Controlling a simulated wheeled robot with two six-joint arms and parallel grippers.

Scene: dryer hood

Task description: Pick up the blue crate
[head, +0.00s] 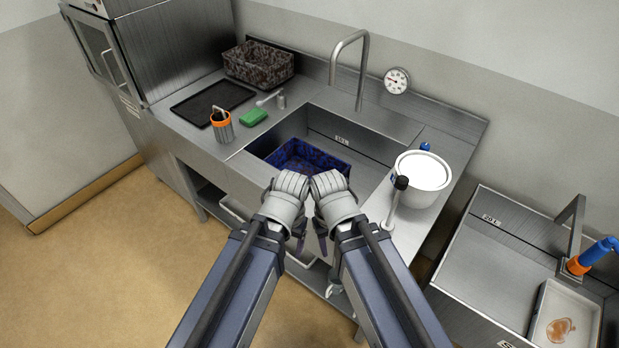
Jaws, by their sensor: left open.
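The blue crate (306,154) sits in the sink basin, with a dark mottled blue pattern and an open top. Its near side is partly hidden behind my arms. My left gripper (298,232) points down in front of the sink's front edge, on the near side of the crate and apart from it. It is open and holds nothing that I can see. My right gripper (322,238) hangs close beside it, mostly hidden by its own wrist, so its jaws cannot be judged.
A faucet (349,60) rises behind the sink (375,150). A white pot (420,178) stands on the right ledge. A dark mottled crate (258,64), black tray (212,101), green sponge (253,117) and orange-rimmed cup (222,128) occupy the left counter.

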